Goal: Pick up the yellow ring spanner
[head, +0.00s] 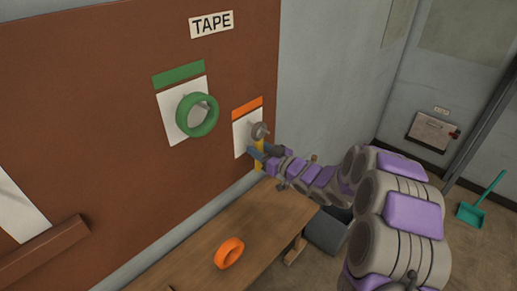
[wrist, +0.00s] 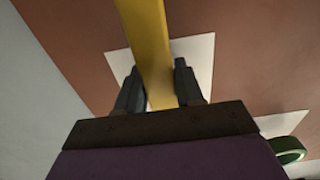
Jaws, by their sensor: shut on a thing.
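The yellow ring spanner (wrist: 145,30) runs as a yellow bar between the two dark fingers of my gripper (wrist: 147,68) in the wrist view. In the head view my gripper (head: 260,153) is at the brown board, shut on the spanner, which shows as a small yellow strip (head: 259,167) below the fingers. The strip hangs roughly upright in front of a white card with an orange top (head: 241,140). A round grey peg (head: 260,131) sits just above the gripper. The spanner's ring ends are not clear, and I cannot tell whether it touches the peg.
A green tape roll (head: 184,118) hangs on the board to the left, under the TAPE sign (head: 212,24). An orange tape roll (head: 222,253) lies on the wooden bench (head: 190,250) below. A dark grey bin (head: 328,232) stands by the bench. A teal dustpan (head: 470,214) is on the floor.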

